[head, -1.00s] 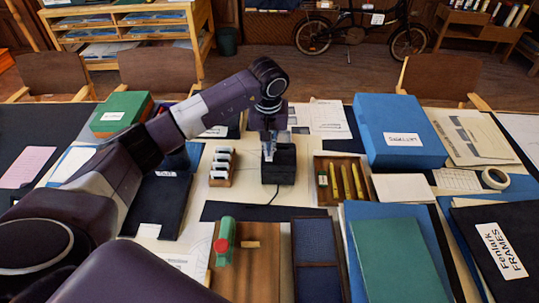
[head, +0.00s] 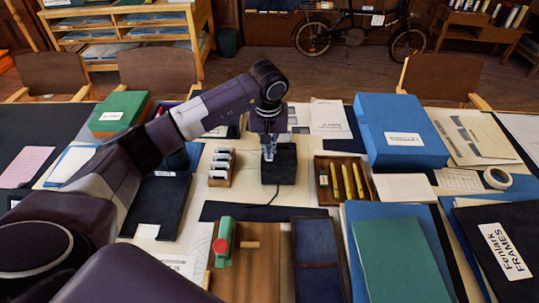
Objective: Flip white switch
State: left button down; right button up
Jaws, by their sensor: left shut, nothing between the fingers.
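A black box (head: 287,171) with a dark cord stands upright near the middle of the table. My left gripper (head: 269,155) points down at its left upper part, shut with nothing in it. The fingertips overlap the box in the head view; I cannot tell whether they touch it. No white switch shows clearly; any switch on the box behind the fingers is hidden. A small wooden block with several white-topped pieces (head: 221,163) stands just left of the box, apart from the gripper. My right gripper is not in view.
A wooden tray with yellow tools (head: 346,183) and a large blue box (head: 400,130) lie to the right. A green and red tool (head: 224,242) lies on a brown board in front. A green box (head: 121,114) stands at back left.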

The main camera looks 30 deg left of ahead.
pick_arm(q)
jog(key=shift+f, duration=0.2)
jog(key=shift+r, duration=0.15)
jog(key=shift+r+p, duration=0.35)
jog(key=shift+r, duration=0.25)
jog(key=shift+r+p, duration=1.45)
jog(key=shift+r, duration=1.35)
jog(key=shift+s+f, duration=0.1)
